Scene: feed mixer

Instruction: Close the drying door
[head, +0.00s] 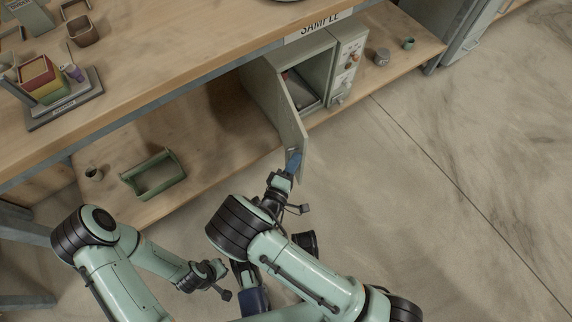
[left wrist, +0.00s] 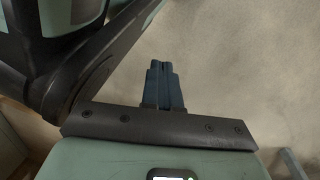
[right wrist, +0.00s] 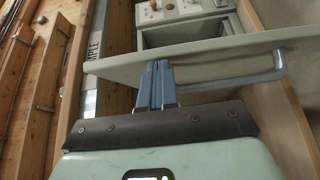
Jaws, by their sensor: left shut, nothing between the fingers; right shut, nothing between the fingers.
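The drying oven (head: 333,62) is a pale green box on the lower shelf, with its door (head: 291,112) standing wide open toward the floor. In the right wrist view the door (right wrist: 225,52) crosses the picture as a pale panel with a bar handle (right wrist: 272,75), and part of the oven's inside shows behind it. My right gripper (head: 293,160) is shut and empty at the door's outer end. Its blue fingertips (right wrist: 157,66) overlap the door's face beside the handle; contact is unclear. My left gripper (left wrist: 164,68) is shut and empty over bare floor, away from the door.
A green open carrier (head: 153,174) and a small cup (head: 94,173) are on the lower shelf at left. A grey jar (head: 381,56) and a green cup (head: 408,43) stand right of the oven. The worktop (head: 190,60) overhangs the shelf. The floor (head: 440,200) at right is clear.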

